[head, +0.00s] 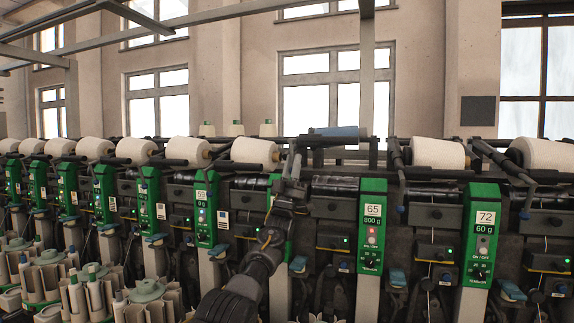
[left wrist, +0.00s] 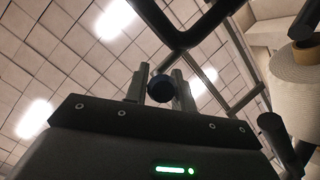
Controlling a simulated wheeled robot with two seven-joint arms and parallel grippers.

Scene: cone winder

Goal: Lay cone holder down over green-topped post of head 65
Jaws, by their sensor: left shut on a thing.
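My left gripper (head: 296,150) reaches up just left of this post. In the left wrist view, my left gripper (left wrist: 160,92) is shut on a dark blue round knob (left wrist: 160,87). The black frame of the cone holder (left wrist: 182,38) shows above the knob. In the head view, the dark cone holder (head: 322,142) is raised above and behind the post, with a blue bare tube (head: 336,131) at its top. My gripper partly hides its left side.
Head 72 (head: 482,232) stands to the right and head 59 (head: 204,210) to the left. White cones (head: 437,153) lie along the row on both sides. A white cone (left wrist: 297,75) is close on the right in the left wrist view.

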